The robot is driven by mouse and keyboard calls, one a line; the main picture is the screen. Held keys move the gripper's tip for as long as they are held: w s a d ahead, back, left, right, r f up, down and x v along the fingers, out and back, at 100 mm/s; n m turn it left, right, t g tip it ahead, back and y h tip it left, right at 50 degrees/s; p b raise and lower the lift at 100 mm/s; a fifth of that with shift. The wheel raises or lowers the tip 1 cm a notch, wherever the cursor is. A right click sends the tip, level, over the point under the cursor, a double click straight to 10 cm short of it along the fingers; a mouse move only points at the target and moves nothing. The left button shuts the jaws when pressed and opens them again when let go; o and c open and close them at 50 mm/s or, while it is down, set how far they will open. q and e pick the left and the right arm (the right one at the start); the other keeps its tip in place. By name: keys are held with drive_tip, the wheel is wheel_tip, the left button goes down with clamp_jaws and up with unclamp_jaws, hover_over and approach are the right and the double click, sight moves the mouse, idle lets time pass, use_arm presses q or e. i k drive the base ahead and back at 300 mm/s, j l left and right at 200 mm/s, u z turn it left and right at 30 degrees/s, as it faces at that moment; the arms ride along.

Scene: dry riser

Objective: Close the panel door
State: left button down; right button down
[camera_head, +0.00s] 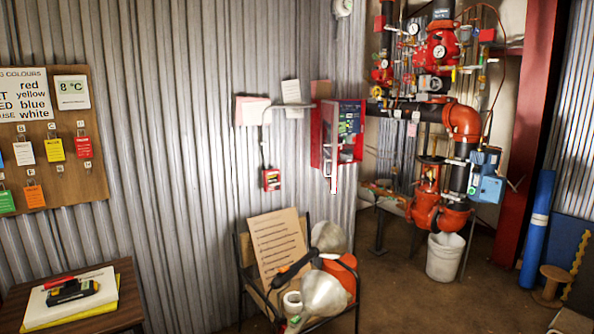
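A red panel box (317,137) is mounted on the corrugated wall right of centre in the head view. Its dark inside, with small blue, green and white parts (350,120), shows, so the panel looks open. I cannot clearly tell the door apart from the red side and edges of the box. A narrow red and white strip (334,178) hangs at its lower edge. Neither of my grippers can be made out in the head view, and nothing is seen touching the panel.
A chair (244,250) with a brown board (278,243) and grey and orange gear stands below the panel. Red valves and pipes (461,121) and a white bucket (444,258) are to the right. A wooden table (128,290) is at lower left. Some floor is bare at right.

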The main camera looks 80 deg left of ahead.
sight(329, 110)
drive_tip(key=i+j+u, duration=0.3)
drive_tip(key=i+u, duration=0.15)
drive_tip(key=i+j+u, duration=0.15)
drive_tip(key=i+u, duration=0.25)
drive_tip(key=i, duration=0.2)
drive_tip(key=i+u, duration=0.45)
drive_tip(key=i+l+u, duration=0.4)
drive_tip(key=i, duration=0.2)
drive_tip(key=i+j+u, duration=0.15)
drive_tip(key=u, duration=0.3)
drive_tip(key=i+u, duration=0.7)
drive_tip(key=u, duration=0.25)
drive_tip(key=i+l+u, duration=0.15)
drive_tip(key=i+u, duration=0.15)
drive_tip(key=u, duration=0.2)
drive_tip(key=i+l+u, duration=0.25)
drive_tip(key=u, duration=0.2)
